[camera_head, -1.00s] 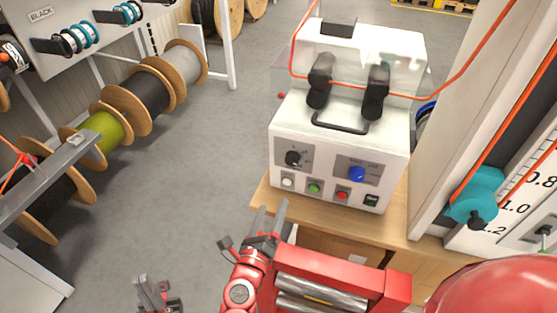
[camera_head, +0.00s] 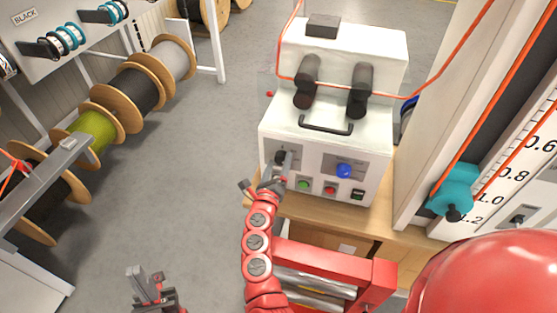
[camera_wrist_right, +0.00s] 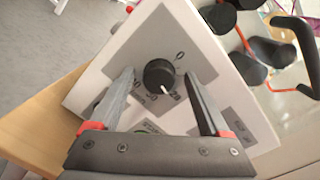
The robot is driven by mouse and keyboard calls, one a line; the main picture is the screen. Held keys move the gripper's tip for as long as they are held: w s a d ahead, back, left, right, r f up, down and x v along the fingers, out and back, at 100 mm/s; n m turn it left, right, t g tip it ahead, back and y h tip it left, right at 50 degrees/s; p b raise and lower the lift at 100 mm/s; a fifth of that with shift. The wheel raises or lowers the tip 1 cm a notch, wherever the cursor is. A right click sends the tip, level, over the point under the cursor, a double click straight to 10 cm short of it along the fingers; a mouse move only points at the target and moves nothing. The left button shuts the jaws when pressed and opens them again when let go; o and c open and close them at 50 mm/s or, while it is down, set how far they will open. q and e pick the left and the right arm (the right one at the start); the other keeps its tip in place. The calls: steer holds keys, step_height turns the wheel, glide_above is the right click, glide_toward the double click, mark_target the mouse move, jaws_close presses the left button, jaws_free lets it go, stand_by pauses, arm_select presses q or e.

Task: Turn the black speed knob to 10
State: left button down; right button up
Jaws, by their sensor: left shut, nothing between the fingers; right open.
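The black speed knob (camera_head: 280,157) is on the front of the white machine (camera_head: 376,145), partly hidden by my right gripper in the head view. In the right wrist view the knob (camera_wrist_right: 158,74) sits on a grey dial plate, its white pointer line toward the lower right, near a number that looks like 20. My right gripper (camera_head: 284,164) is open in front of the knob. In the wrist view its fingers (camera_wrist_right: 158,76) stand on either side of the knob with gaps; contact is not visible. My left gripper (camera_head: 142,275) is shut and empty, low at the left.
A blue knob (camera_head: 344,171) is right of the black one. A green button (camera_head: 303,185), a red button (camera_head: 330,190) and a black switch (camera_head: 357,194) sit below. The machine stands on a wooden table (camera_head: 400,220). Cable reels (camera_head: 140,90) line the left; floor between is clear.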

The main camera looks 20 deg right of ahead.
steer(key=shift+w+d, duration=0.1)
steer(key=shift+c, duration=0.2)
jaws_close()
steer(key=shift+f, duration=0.1)
